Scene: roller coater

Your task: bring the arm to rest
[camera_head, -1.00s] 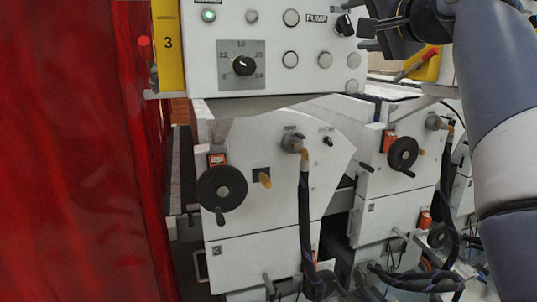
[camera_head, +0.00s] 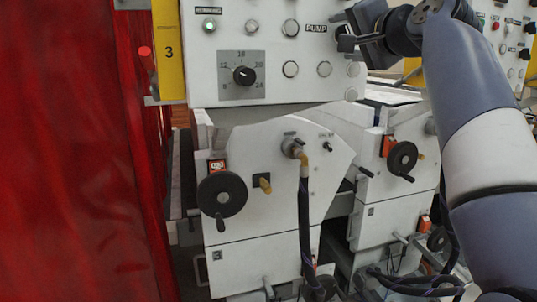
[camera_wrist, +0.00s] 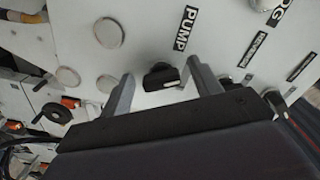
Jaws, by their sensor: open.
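My arm (camera_head: 490,150) comes in from the right in the head view and reaches up to the white control panel. My gripper (camera_head: 345,36) is open, with its fingers pointing left in front of the panel's right part, beside the PUMP label. In the wrist view my gripper (camera_wrist: 160,76) shows two spread fingers. The black pump knob (camera_wrist: 158,76) appears between them, turned to one side. I cannot tell whether the fingers touch it. In the head view the gripper hides this knob.
The control panel (camera_head: 205,70) carries a black dial (camera_head: 244,75), a lit green lamp (camera_head: 209,25) and several round buttons. Below stand white machine housings with black handwheels (camera_head: 222,195) and a hose (camera_head: 304,225). A red curtain (camera_head: 75,150) fills the left side.

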